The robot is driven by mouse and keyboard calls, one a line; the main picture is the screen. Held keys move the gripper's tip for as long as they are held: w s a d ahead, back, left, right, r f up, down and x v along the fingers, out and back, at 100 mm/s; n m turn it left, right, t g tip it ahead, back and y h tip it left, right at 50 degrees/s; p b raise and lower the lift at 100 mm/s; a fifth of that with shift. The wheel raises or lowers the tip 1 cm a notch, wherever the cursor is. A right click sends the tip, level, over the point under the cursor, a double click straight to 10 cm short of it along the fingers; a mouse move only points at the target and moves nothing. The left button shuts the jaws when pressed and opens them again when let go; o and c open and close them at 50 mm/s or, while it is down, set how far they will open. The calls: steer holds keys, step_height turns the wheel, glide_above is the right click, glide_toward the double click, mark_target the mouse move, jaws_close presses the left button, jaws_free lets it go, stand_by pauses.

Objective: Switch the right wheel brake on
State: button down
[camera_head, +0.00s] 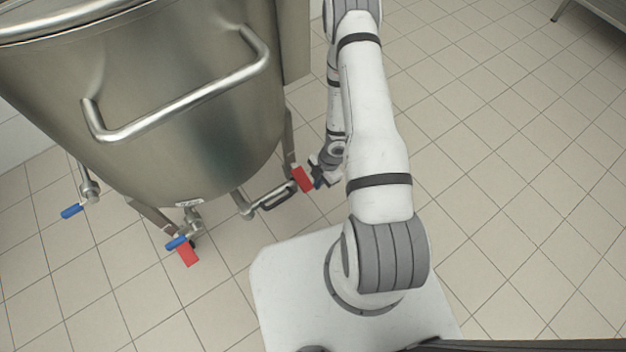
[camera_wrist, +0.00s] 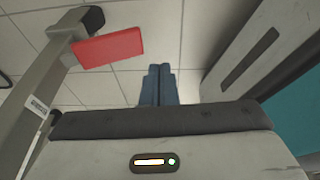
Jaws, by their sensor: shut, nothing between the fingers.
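The right wheel brake is a red pedal (camera_head: 302,179) at the foot of the steel tank's right front leg. In the wrist view the red pedal (camera_wrist: 108,48) is at the upper left, sticking out flat beside the dark end of a grey leg. My gripper (camera_head: 318,180) is just right of the pedal in the head view, low near the floor. In the wrist view my gripper's blue-grey fingers (camera_wrist: 160,72) are shut together and empty. They are right of the pedal with a visible gap. The wheel under the pedal is hidden.
The large steel tank (camera_head: 180,95) with a curved handle (camera_head: 185,108) fills the left. A second red pedal (camera_head: 187,254) and blue valve levers (camera_head: 72,211) are at its lower left. A pipe with a black handle (camera_head: 275,197) is near the right pedal. Tiled floor (camera_head: 510,170) is clear at right.

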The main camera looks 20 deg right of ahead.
steer(key=s+d+r+p, duration=0.2)
steer(key=s+d+r, duration=0.1)
steer(key=r, duration=0.3)
steer(key=shift+d+r, duration=0.15)
steer(key=shift+d, duration=0.05)
steer(key=w+d+r+m+t+h+p, duration=0.1)
steer(key=w+d+r+m+h+p, duration=0.2)
steer(key=r, duration=1)
steer(key=w+d+r+m+t+h+p, duration=0.1)
steer(key=w+r+m+p, duration=0.35)
steer(key=r, duration=0.75)
steer(key=w+d+r+m+t+h+p, duration=0.15)
steer(key=r+p, duration=0.45)
steer(key=r, duration=0.7)
steer(key=s+a+r+m+p, duration=0.2)
steer(key=s+r+m+p, duration=0.15)
steer(key=r, duration=0.75)
steer(key=s+a+r+m+p, duration=0.1)
steer(key=s+r+m+p, duration=0.25)
steer(key=r, duration=0.75)
steer(key=s+a+r+m+y+p, duration=0.1)
steer(key=s+a+r+m+p, duration=0.2)
steer(key=s+r, duration=0.2)
steer(key=s+a+r+m+y+p, duration=0.1)
steer(key=s+a+r+m+p, duration=0.2)
steer(key=r, duration=0.6)
steer(key=shift+s+a+r+p, duration=0.25)
steer(key=shift+s+a+p, duration=0.35)
steer(key=shift+s+a, duration=0.25)
